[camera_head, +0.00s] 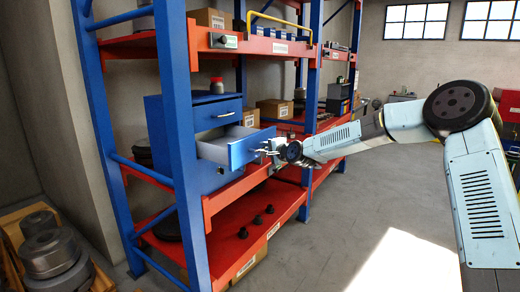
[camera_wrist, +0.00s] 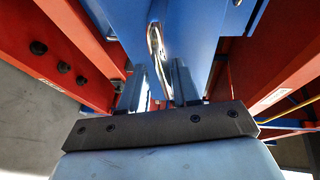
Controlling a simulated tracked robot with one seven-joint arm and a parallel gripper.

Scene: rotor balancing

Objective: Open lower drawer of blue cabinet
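The blue cabinet (camera_head: 205,178) stands on the shelf rack in the head view. Its lower drawer (camera_head: 240,150) is pulled out, and part of its pale inside shows. The upper drawer (camera_head: 217,117) is closed. My gripper (camera_head: 266,148) is at the front of the lower drawer. In the wrist view, the metal handle (camera_wrist: 157,50) lies between the two fingers of my gripper (camera_wrist: 159,80), close in front of the blue drawer front (camera_wrist: 195,35). The fingers stand a little apart, one on each side of the handle. Whether both press on it is not clear.
The red and blue rack (camera_head: 182,150) surrounds the cabinet, with a post close at the left. Several dark knobs (camera_head: 243,232) stand on the bottom shelf. Cardboard boxes (camera_head: 275,109) are on the shelves. The floor (camera_head: 340,230) before the rack is clear.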

